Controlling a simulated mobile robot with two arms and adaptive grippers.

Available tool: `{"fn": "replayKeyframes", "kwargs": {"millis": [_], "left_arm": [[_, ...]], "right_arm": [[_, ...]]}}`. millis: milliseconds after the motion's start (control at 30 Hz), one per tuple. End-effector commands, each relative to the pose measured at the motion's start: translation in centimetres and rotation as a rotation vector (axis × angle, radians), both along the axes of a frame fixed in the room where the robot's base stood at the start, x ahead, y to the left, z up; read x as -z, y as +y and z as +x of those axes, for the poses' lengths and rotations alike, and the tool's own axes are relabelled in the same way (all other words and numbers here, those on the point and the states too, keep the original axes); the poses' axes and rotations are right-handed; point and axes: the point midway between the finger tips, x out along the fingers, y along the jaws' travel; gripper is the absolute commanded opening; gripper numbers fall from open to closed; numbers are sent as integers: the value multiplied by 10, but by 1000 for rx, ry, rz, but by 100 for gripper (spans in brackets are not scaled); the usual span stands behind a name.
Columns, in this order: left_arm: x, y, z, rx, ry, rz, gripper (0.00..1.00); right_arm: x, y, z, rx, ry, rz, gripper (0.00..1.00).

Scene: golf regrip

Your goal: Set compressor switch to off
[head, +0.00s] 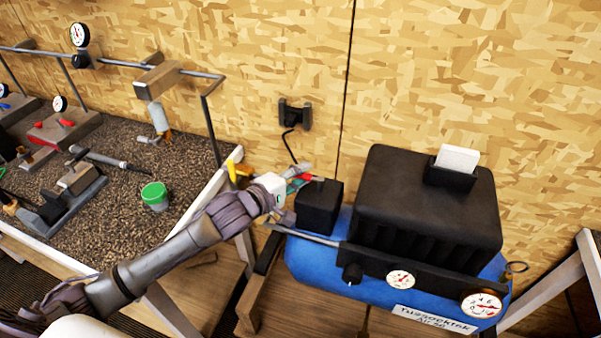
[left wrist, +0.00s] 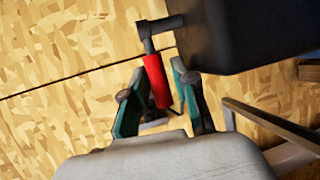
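The compressor has a blue tank (head: 335,262) with a black ribbed cover (head: 425,200) on top. At its left stands a black switch box (head: 320,207) with a small red lever (head: 312,178). In the left wrist view the red lever (left wrist: 156,80) hangs on a dark grey pivot beside the black box (left wrist: 235,35). My left gripper (head: 298,178) is at the lever. In the wrist view its teal fingers (left wrist: 158,88) stand apart on either side of the lever, with a gap on the left; whether the right finger touches is unclear. My right gripper is out of view.
A workbench (head: 115,185) at the left holds tools and a green-lidded jar (head: 155,196). A wall socket (head: 295,114) with a black cable is behind the switch box. Gauges (head: 400,279) sit on the compressor's front. The chipboard wall is close behind.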

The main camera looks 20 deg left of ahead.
Motion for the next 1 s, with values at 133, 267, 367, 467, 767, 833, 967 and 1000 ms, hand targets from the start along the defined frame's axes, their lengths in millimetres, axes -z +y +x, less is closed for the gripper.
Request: {"fn": "replayKeyframes", "kwargs": {"millis": [133,267,367,467,767,833,967,1000], "left_arm": [[1,0,0,0,1,0,28],[1,0,0,0,0,-1,21],[1,0,0,0,0,-1,4],[1,0,0,0,1,0,0],[1,0,0,-2,2,-1,0],[1,0,0,-8,2,-2,0],[1,-2,1,-34,5,-7,0],[1,-3,1,-46,4,-8,0]], "right_arm": [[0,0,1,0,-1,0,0],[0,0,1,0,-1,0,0],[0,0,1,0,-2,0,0],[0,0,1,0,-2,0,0],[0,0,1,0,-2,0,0],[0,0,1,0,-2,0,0],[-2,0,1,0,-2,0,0],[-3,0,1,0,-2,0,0]]}}
